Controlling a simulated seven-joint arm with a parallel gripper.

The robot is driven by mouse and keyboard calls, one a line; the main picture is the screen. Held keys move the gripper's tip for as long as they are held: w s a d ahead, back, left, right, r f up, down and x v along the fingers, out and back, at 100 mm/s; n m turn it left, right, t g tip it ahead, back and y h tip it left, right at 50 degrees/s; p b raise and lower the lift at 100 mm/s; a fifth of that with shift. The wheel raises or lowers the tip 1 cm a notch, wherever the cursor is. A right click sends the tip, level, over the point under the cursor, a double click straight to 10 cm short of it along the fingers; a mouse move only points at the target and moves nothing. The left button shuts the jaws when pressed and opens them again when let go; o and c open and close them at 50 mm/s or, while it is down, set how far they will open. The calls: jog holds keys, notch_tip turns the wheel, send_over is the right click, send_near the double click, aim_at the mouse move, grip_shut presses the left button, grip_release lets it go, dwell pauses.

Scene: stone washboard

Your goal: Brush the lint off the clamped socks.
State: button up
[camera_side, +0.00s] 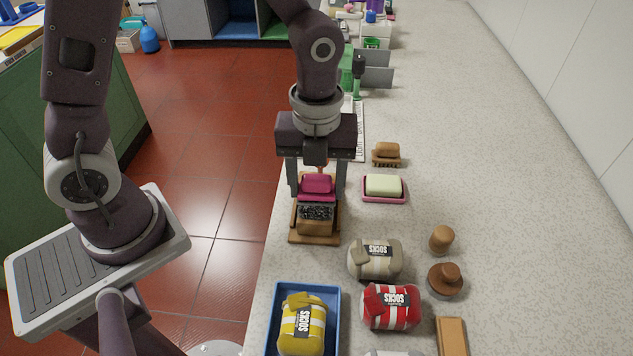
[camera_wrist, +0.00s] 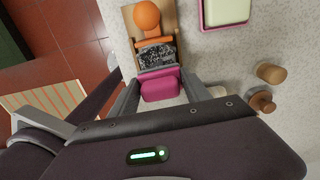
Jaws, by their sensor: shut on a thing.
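My gripper (camera_side: 317,190) is shut on a magenta brush (camera_side: 318,186), which also shows between the fingers in the wrist view (camera_wrist: 160,86). Dark socks speckled with pale lint (camera_side: 316,213) sit on a wooden stand (camera_side: 315,238). In the wrist view the socks (camera_wrist: 157,55) lie just beyond the brush, with an orange clamp bar and round orange knob (camera_wrist: 147,15) at their far side. The brush is over or at the socks; its underside is hidden, so I cannot tell whether it touches them.
A pink dish with pale soap (camera_side: 384,187) and a wooden brush (camera_side: 386,153) are to the right. Grey (camera_side: 376,259) and red (camera_side: 390,306) sock bundles lie nearer. A blue tray (camera_side: 336,312) holds yellow socks. Wooden pegs (camera_side: 441,239) stand right. The counter's left edge is close.

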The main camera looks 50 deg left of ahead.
jog(key=shift+w+a, duration=1.25)
jog(key=shift+s+d, duration=1.8)
jog(key=shift+s, duration=0.05)
jog(key=shift+r, duration=4)
